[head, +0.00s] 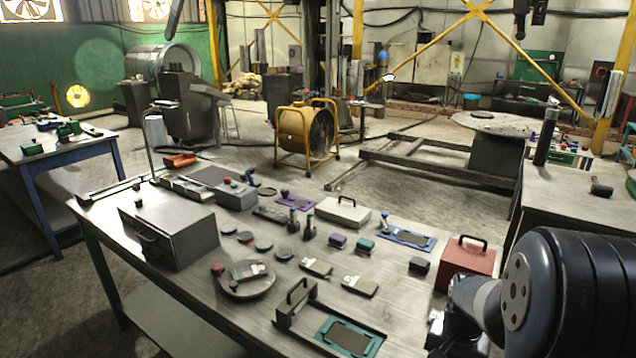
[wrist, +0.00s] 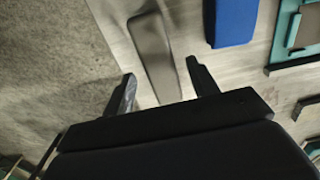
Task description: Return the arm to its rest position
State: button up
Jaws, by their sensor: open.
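My gripper (wrist: 160,70) shows in the wrist view with its two dark fingers spread apart and nothing held between them. Past the fingertips lies a long grey flat thing (wrist: 156,50) near the edge of a bench; I cannot tell what it is. My arm fills the lower right of the head view, in front of the right end of the long workbench (head: 200,318). The fingers cannot be made out clearly in the head view.
A red box (head: 466,262) with a black handle stands close to my arm. A teal-framed plate (head: 350,337) lies at the bench's front edge. A grey drawer box (head: 168,236) stands at left. In the wrist view, a blue block (wrist: 232,22) lies beyond the right finger.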

notch_tip(320, 180, down, 4)
jog(key=shift+r, duration=2.1)
jog(key=shift+f, duration=0.1)
